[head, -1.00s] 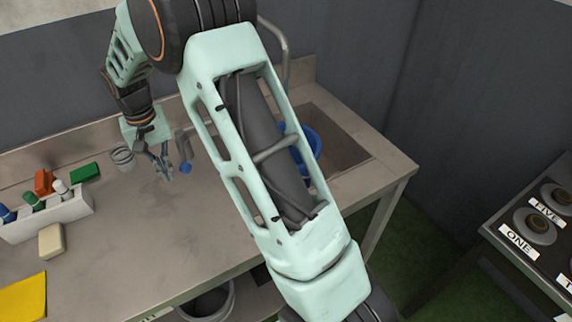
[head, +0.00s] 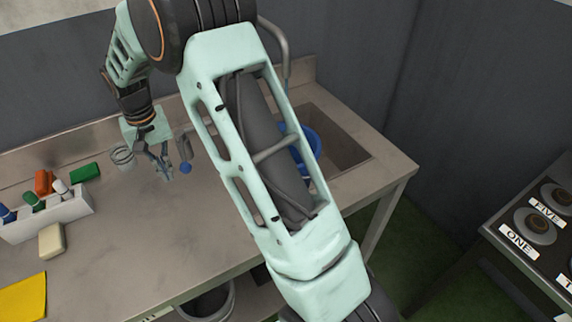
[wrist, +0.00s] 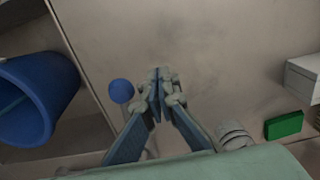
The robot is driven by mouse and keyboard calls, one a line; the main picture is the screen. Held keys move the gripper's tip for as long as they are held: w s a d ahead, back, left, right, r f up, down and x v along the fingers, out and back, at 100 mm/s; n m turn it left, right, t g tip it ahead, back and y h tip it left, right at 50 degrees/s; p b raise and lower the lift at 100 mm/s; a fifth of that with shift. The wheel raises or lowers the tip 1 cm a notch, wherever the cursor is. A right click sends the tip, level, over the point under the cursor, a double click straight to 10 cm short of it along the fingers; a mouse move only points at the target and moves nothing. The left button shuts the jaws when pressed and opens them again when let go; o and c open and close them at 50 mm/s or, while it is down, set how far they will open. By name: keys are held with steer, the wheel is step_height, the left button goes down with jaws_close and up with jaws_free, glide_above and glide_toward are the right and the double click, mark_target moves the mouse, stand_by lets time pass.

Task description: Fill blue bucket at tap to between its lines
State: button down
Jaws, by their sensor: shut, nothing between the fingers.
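The blue bucket (head: 309,146) stands in the sink basin at the right end of the counter, largely hidden behind my arm in the head view. In the wrist view the bucket (wrist: 38,100) is at the left edge, its inside and lines not readable. The tap spout (head: 277,45) rises behind my arm. A lever with a blue knob (head: 186,168) stands on the counter left of the sink; the knob (wrist: 121,91) also shows in the wrist view. My gripper (head: 166,175) is shut and empty, pointing down just left of the knob, apart from it.
A white holder (head: 48,214) with several markers, a green block (head: 85,172), a cream block (head: 51,240) and a yellow cloth (head: 22,297) lie to the left. A grey ring-shaped item (head: 122,156) is behind my gripper. The counter front is clear.

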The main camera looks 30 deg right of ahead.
steer(key=shift+d, duration=0.1)
steer(key=shift+d, duration=1.9)
steer(key=shift+a, duration=0.55)
step_height(320, 180, up, 7)
steer(key=p, duration=0.5)
glide_above(181, 166)
steer(key=a, duration=0.1)
steer(key=shift+a, duration=0.1)
